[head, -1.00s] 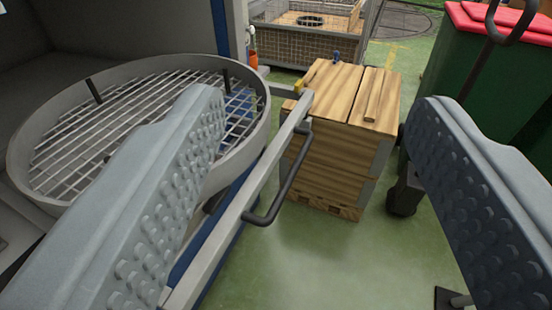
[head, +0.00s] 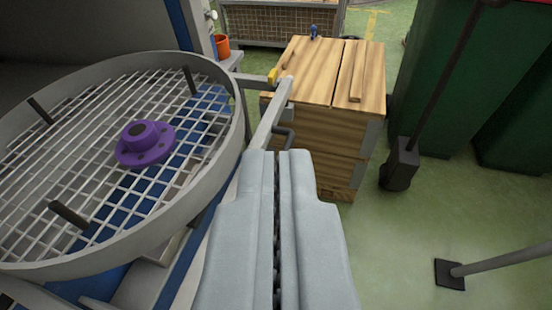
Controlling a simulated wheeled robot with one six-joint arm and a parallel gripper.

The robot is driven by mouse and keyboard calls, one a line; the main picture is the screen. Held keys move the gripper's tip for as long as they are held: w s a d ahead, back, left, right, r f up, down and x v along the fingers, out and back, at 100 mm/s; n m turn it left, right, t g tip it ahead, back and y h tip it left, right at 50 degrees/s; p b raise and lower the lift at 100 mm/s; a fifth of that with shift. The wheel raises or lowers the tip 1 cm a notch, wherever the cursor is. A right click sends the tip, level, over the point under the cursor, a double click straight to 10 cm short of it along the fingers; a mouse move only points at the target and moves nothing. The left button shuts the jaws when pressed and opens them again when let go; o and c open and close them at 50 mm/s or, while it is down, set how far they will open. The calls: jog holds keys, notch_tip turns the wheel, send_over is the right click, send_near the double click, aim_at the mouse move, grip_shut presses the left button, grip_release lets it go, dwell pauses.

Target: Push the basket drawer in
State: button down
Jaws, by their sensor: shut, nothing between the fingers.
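The basket drawer (head: 222,166) is a round grey rimmed basket with a wire mesh floor, at the left on a frame with a pale front rail (head: 262,138). A purple flanged part (head: 146,143) lies on the mesh. I cannot tell whether the fingertips touch the rail or handle.
A wooden crate (head: 335,150) stands just beyond the rail. A grey leg with a foot plate (head: 449,275) is at the lower right. Green floor between is clear.

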aim_at(119, 105)
jog(key=w+d+f+m+g+y, duration=0.15)
jog(key=w+f+g, duration=0.25)
jog(key=w+f, duration=0.6)
jog(key=w+d+f+g+y, duration=0.25)
jog(key=w+f+g, duration=0.3)
jog(key=w, duration=0.85)
jog(key=shift+t, duration=0.35)
jog(key=x, duration=1)
jog(key=shift+s+a+f, duration=0.2)
jog(key=shift+a, duration=0.3)
jog(key=shift+a, duration=0.1)
jog(key=w+a, duration=0.3)
jog(key=a, duration=0.8)
jog(key=w+a, duration=0.4)
jog(key=a, duration=0.8)
jog(key=w+a, duration=0.4)
jog(key=a, duration=0.7)
jog(key=shift+w+a, duration=0.1)
jog(key=shift+a, duration=0.1)
jog(key=shift+w+a+r, duration=0.1)
jog(key=shift+w+a, duration=0.05)
jog(key=shift+a, duration=0.2)
jog(key=shift+r, duration=0.1)
